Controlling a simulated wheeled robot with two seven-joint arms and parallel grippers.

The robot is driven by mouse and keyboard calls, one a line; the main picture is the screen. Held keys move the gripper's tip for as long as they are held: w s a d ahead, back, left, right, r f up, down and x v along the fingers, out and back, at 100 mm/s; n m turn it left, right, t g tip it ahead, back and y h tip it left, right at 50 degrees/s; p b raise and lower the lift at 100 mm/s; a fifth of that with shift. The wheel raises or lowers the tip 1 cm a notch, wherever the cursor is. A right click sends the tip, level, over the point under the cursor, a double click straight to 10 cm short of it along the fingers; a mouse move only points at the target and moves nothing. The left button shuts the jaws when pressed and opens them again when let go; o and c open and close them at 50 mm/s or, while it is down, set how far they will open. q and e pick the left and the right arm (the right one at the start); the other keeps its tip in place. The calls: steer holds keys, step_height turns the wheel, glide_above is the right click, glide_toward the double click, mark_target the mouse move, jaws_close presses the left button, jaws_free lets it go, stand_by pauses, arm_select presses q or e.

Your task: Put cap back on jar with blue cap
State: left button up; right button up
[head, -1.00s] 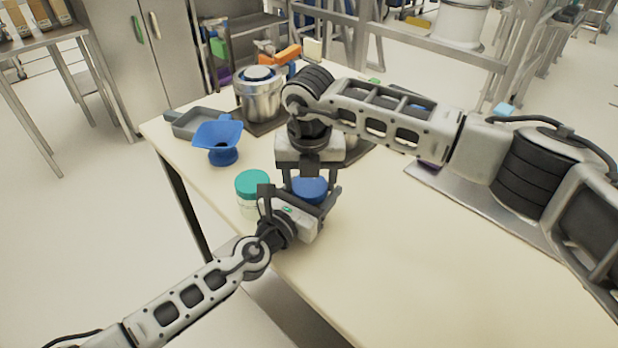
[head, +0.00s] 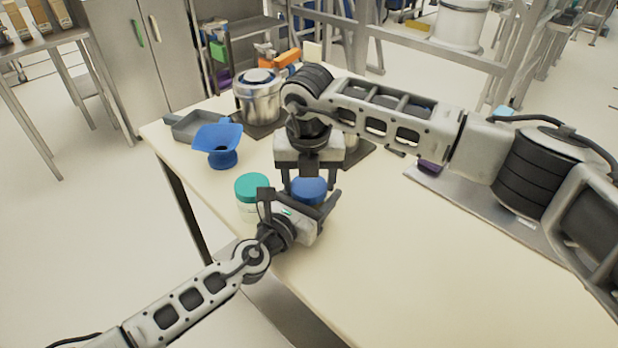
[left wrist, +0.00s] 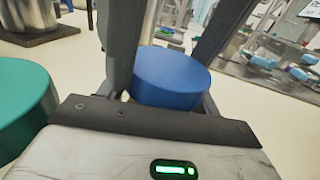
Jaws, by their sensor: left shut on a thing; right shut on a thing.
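The blue cap (head: 309,189) sits between the two grippers near the table's front edge. It also shows in the left wrist view (left wrist: 172,78), where it looks level. My right gripper (head: 311,178) comes down from above and is shut on the blue cap. My left gripper (head: 303,199) reaches in low from the front and is shut around the jar below the cap. The jar's body is hidden by the left gripper and the cap, so I cannot tell whether the cap is fully seated.
A jar with a teal cap (head: 252,187) stands close on the left of my left gripper. A blue funnel-like piece (head: 218,142), a grey tray (head: 186,125) and a metal canister (head: 257,100) stand farther back. The table's front right is clear.

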steer(key=shift+d+f, duration=0.15)
steer(key=shift+f, duration=0.75)
stand_by(0.7)
steer(key=shift+r, duration=0.5)
steer(key=shift+r, duration=0.45)
stand_by(0.7)
